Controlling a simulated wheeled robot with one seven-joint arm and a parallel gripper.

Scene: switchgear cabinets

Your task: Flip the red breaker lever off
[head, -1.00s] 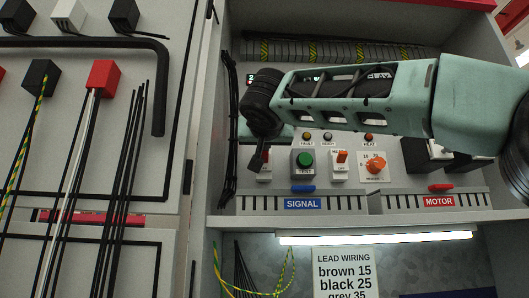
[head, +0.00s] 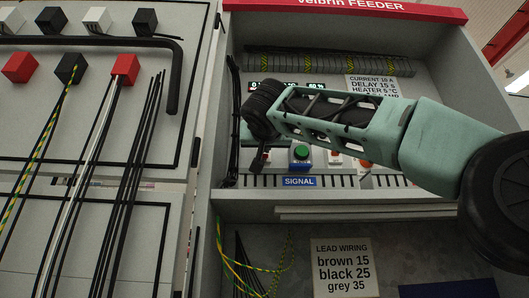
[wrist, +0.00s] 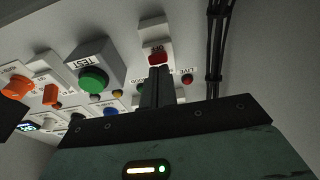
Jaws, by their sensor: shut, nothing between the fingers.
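The red breaker lever (wrist: 158,59) shows in the wrist view on a pale switch body, next to an upside-down OFF label (wrist: 157,48). My gripper (wrist: 159,72) is shut and empty. Its dark fingertips are right at the lever and overlap its edge in the picture; I cannot tell whether they touch. In the head view my gripper (head: 258,165) points down at the left end of the control row, left of the green TEST button (head: 300,152). There the fingers and arm mostly hide the breaker.
In the wrist view the green TEST button (wrist: 92,82), an orange knob (wrist: 17,87) and a red LIVE lamp (wrist: 187,79) are close by. Black cables (wrist: 217,50) run up the cabinet wall beside the breaker. The SIGNAL ledge (head: 299,181) lies below the controls.

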